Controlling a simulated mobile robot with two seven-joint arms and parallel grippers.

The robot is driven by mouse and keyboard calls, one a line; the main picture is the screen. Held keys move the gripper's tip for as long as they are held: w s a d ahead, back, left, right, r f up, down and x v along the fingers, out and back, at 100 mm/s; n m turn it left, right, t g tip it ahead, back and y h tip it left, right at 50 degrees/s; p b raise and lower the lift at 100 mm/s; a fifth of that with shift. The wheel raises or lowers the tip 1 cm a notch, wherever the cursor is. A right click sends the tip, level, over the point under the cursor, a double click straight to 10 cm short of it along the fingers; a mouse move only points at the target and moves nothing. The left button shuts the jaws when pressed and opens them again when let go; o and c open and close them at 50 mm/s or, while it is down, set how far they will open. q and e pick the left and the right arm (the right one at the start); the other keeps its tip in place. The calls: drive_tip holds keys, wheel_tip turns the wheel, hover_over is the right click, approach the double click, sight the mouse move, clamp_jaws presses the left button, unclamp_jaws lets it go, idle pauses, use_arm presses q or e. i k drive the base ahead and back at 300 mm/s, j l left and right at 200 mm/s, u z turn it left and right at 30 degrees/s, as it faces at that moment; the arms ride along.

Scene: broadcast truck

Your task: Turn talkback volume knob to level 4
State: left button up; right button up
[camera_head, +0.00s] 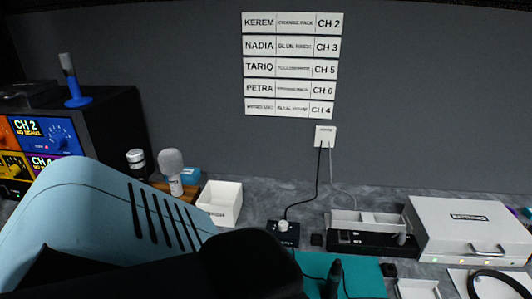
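A small dark box (272,238) sits on the grey counter right of centre, with a round white knob (283,226) on its top. It looks like the talkback volume control, but its markings and the knob's setting are too small to read. A black cable runs from it up to the wall plate. My light blue arm with its dark end comes in from the left and covers the lower left and centre. The dark end is just left of and nearer than the box. Neither gripper's fingers can be made out.
A white open bin (221,204), a grey microphone (171,165) and monitors (38,135) stand to the left. A dark unit (370,243), a white case (468,228) and a teal mat (363,278) with an unclear dark object lie to the right. Channel labels (291,70) hang above.

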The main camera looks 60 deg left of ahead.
sight(283, 225)
drive_tip(key=j+u, duration=0.1)
drive_tip(key=u, duration=1.6)
